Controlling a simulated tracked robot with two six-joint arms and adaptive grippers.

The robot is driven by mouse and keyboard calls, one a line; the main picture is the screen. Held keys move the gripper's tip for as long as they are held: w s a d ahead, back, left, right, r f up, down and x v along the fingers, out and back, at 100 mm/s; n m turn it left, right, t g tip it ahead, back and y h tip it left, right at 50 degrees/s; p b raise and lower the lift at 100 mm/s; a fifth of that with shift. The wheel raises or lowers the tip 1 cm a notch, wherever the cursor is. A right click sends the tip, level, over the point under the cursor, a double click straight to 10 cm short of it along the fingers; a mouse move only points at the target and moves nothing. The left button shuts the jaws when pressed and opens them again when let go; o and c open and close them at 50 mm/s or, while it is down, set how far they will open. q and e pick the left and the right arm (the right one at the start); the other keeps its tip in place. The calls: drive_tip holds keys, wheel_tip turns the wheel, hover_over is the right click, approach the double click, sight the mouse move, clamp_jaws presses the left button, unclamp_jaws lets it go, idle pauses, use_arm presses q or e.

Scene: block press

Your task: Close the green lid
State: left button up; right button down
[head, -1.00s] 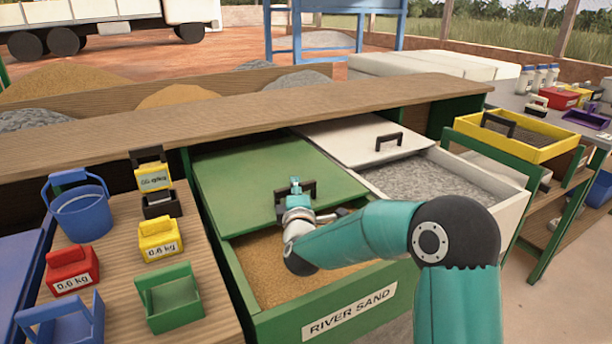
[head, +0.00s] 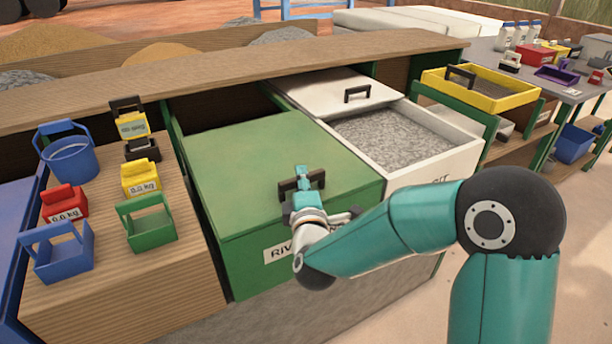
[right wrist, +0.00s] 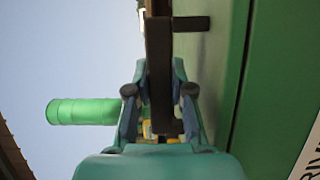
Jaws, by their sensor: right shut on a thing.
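The green lid (head: 245,165) lies over the green river sand bin (head: 240,272) and reaches its front edge, so no sand shows. The lid's dark handle (head: 287,188) stands near the front of the lid. My right gripper (head: 302,180) is shut on this handle. In the right wrist view the gripper (right wrist: 160,92) has its two fingers on either side of the dark handle bar (right wrist: 159,60), with the green lid (right wrist: 205,75) beside it. The arm partly covers the bin's label. My left gripper is not in view.
A white bin (head: 455,155) of grey grit stands to the right, its white lid (head: 330,90) slid back. A wooden bench (head: 190,255) at left holds a blue bucket (head: 68,160), small trays and weights. A wooden shelf (head: 230,75) runs behind the bins.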

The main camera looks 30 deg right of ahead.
drive_tip(key=shift+s+d+f, duration=0.1)
drive_tip(key=shift+s+f, duration=0.05)
drive_tip(key=shift+f, duration=0.2)
drive_tip(key=c, duration=1.4)
unclamp_jaws()
drive_tip(key=shift+c, duration=0.2)
drive_tip(key=shift+o, duration=0.8)
drive_tip(key=shift+s+r, duration=0.15)
drive_tip(key=v, duration=0.7)
drive_tip(key=shift+s, duration=0.15)
